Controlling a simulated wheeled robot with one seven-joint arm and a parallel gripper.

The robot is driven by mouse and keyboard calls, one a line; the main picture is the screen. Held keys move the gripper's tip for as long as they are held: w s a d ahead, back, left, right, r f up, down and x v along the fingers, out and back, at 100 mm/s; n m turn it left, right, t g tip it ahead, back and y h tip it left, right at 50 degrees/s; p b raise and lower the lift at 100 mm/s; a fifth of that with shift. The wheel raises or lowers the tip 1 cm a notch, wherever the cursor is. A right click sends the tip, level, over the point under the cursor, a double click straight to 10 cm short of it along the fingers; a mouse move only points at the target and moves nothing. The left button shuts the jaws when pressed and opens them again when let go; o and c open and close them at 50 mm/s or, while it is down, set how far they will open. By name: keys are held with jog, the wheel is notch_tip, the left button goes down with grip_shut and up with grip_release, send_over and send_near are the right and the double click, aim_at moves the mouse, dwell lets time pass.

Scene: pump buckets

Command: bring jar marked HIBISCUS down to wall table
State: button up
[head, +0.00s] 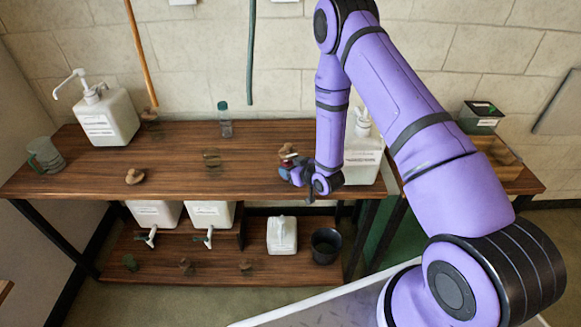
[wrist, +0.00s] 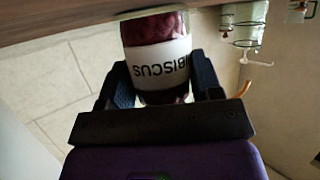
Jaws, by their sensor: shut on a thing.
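The jar marked HIBISCUS (wrist: 158,45) has dark red contents and a white label, which reads upside down in the wrist view. My gripper (wrist: 162,82) is shut on it, one dark finger on each side. In the head view my gripper (head: 296,172) is low over the right part of the long wooden table (head: 215,180) against the wall. I cannot tell whether the jar touches the wood.
A white pump bucket (head: 363,160) stands close right of my gripper, partly behind my arm. Another pump bucket (head: 107,118), a grey jug (head: 46,155) and a small bottle (head: 225,120) stand further left. The lower shelf (head: 215,262) holds white containers and a black bucket (head: 326,245).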

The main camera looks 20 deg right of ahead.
jog(key=o, duration=1.1)
jog(key=shift+o, duration=0.2)
jog(key=v, duration=1.2)
jog(key=shift+r, duration=0.15)
